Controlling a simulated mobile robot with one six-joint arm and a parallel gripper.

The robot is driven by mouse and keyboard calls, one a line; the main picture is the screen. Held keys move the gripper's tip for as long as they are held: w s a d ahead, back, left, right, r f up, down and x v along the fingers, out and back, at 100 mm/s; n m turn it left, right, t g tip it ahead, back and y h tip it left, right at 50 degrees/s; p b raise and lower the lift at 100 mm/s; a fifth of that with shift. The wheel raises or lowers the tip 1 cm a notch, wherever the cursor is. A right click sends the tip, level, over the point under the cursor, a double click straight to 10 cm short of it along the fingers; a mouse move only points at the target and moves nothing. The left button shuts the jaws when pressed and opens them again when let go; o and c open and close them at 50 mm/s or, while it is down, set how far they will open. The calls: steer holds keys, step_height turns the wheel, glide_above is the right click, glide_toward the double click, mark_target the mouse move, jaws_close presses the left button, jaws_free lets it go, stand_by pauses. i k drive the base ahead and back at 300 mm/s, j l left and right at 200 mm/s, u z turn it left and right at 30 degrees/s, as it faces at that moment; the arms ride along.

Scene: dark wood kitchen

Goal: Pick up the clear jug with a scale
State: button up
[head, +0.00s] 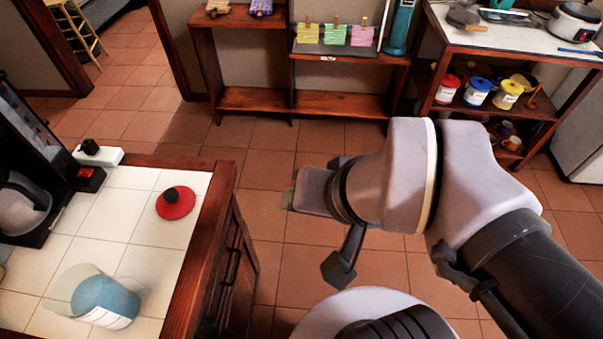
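The clear jug (106,298) stands on the white-tiled counter at the lower left of the head view. It looks see-through, with a blue part and pale marks on its lower front that may be the scale. My gripper (318,215) is in the middle of the view, over the floor to the right of the counter and well apart from the jug. I see it from the side and partly from behind. A dark finger-like part hangs below it, and I cannot tell whether it is open or shut.
The tiled counter (130,225) also holds a red lid with a black knob (176,202), a black coffee machine (22,165) and small items (95,155). Wooden shelves (250,100) and a tiled worktable (480,38) stand at the back. The floor between is clear.

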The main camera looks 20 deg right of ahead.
mark_target(85, 293)
steer(key=u, duration=2.95)
steer(key=z, duration=1)
steer(key=i+l+z, duration=0.15)
steer(key=z, duration=0.2)
steer(key=i+l+z, duration=0.2)
steer(key=l+z, duration=0.2)
